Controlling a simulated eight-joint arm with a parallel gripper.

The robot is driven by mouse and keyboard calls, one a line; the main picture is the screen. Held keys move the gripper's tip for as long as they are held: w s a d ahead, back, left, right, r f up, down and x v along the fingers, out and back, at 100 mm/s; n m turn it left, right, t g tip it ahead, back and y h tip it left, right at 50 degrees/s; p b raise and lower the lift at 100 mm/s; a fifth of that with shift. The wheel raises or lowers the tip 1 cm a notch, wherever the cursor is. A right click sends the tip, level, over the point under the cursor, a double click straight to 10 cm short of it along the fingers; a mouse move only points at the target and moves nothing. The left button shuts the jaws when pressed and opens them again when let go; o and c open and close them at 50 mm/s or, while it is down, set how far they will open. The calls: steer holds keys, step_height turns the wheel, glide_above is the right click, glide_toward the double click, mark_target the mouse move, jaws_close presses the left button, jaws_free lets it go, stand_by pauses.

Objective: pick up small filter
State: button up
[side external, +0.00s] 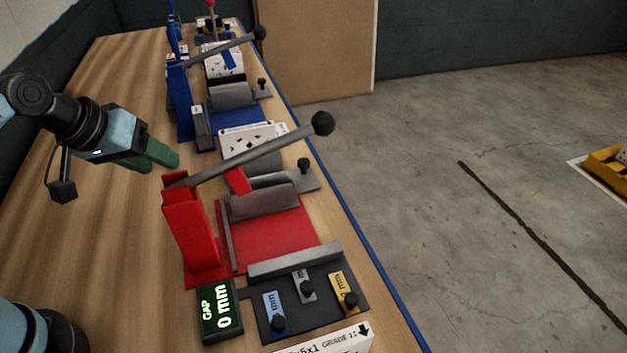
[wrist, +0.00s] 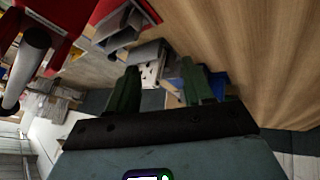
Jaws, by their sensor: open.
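My gripper (side external: 160,155) has green fingers and hangs over the wooden bench, left of the red press. In the wrist view my gripper (wrist: 160,88) has its two fingers apart, with nothing held between them. A white box (side external: 335,343) with the printed text "x5x1 GRADE" is cut off by the bottom edge of the side view, far from my gripper. I cannot tell whether it is the small filter. No other thing is clearly recognisable as the small filter.
A red press (side external: 270,240) with a long grey lever (side external: 250,155) stands right of my gripper. A blue press (side external: 235,122) stands behind it. The bench (side external: 95,200) is clear at left.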

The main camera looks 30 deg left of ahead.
steer(key=w+n+h, duration=0.4)
steer(key=w+n, duration=0.3)
steer(key=n, duration=0.4)
steer(key=n+t+h, duration=0.2)
steer(key=n+h, duration=0.2)
steer(key=n, duration=0.8)
glide_toward(242, 128)
steer(key=x, duration=0.5)
steer(key=shift+w+d, duration=0.15)
steer(key=shift+d, duration=0.15)
steer(key=shift+x, duration=2.7)
steer(key=shift+a+f, duration=0.1)
steer(key=shift+f, duration=0.05)
jaws_close()
